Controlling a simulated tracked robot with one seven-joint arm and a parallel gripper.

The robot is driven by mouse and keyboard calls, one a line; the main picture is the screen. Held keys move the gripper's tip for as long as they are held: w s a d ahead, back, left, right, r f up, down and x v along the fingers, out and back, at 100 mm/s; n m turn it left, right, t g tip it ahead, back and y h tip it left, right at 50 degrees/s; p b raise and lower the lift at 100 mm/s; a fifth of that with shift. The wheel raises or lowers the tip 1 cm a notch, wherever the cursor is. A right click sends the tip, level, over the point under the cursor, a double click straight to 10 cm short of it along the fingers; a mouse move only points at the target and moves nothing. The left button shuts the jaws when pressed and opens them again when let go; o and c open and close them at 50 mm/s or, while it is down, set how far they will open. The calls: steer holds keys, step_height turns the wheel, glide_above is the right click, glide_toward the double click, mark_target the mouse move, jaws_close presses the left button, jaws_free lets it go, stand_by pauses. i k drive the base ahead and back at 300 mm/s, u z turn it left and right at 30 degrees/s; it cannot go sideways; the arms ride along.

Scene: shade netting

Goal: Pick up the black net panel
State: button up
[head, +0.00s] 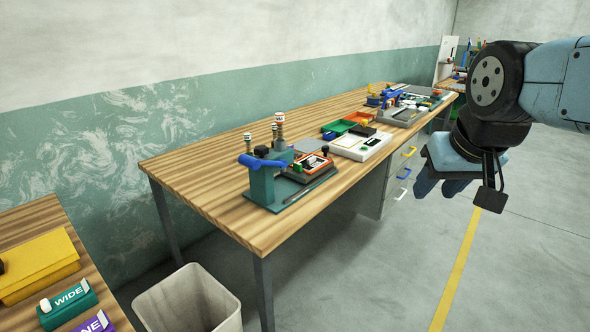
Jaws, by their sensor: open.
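I cannot make out a black net panel for certain. A small dark flat piece (362,131) lies by the red and green trays on the long wooden table, but it is too small to identify. My gripper (440,188) hangs in the air at the right, beyond the table's right edge and over the floor. It is open, with nothing seen in it, and is apart from everything on the table.
The teal fixture (265,185) with a blue handle stands near the table's front end. A white box (360,146) and more equipment (405,105) sit farther back. A pale bin (190,300) stands on the floor. Another table (35,215) holds a yellow box and labelled blocks. Floor at right is clear.

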mark_target(311, 163)
steer(key=z, duration=0.2)
steer(key=i, duration=0.85)
steer(key=u, duration=0.1)
